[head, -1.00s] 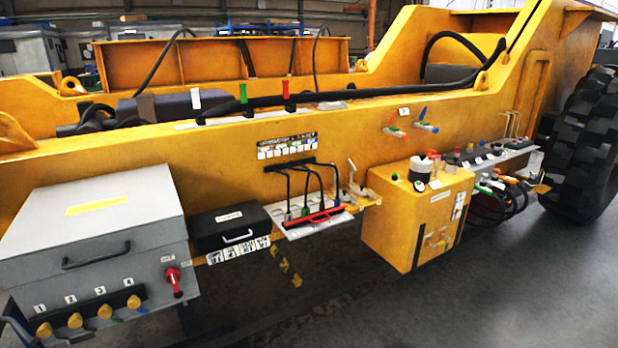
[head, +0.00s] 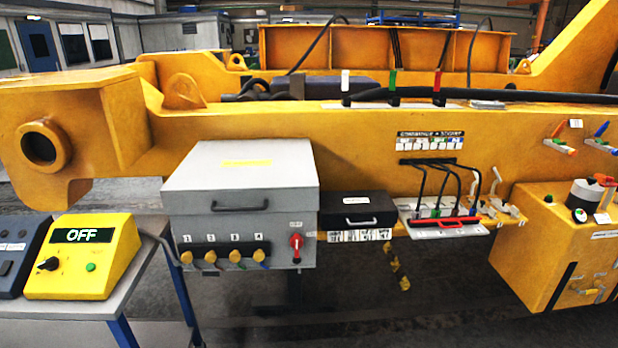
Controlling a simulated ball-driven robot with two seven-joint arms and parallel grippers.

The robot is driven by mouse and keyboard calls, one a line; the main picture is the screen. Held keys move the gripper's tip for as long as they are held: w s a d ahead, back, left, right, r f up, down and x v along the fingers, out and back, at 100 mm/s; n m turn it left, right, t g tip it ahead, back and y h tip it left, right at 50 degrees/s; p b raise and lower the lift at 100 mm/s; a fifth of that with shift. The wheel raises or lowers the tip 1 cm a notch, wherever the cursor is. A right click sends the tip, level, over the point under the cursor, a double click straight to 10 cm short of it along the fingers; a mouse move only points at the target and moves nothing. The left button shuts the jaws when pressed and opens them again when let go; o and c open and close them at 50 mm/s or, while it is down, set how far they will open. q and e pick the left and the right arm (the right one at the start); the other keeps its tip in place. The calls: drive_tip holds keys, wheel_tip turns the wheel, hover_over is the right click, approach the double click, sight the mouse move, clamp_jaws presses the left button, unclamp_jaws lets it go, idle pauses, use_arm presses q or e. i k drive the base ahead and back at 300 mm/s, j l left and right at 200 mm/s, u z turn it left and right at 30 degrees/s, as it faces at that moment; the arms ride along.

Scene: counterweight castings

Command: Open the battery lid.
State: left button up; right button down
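A large grey box (head: 240,215) with a closed lid hangs on the side of the yellow machine, left of the middle. Its lid (head: 245,150) has a yellow label, too small to read, and a dark handle (head: 240,206) at its front. A smaller black box (head: 355,208) with a closed lid and a light handle (head: 361,221) sits just right of it. I cannot read which lid is the battery's. Neither of my grippers is in view.
A yellow unit (head: 83,257) reading OFF stands on a table (head: 150,285) at left. A white panel (head: 440,215) with cables and a yellow cabinet (head: 560,240) are to the right.

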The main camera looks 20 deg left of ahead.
sight(273, 175)
drive_tip(key=u, duration=1.25)
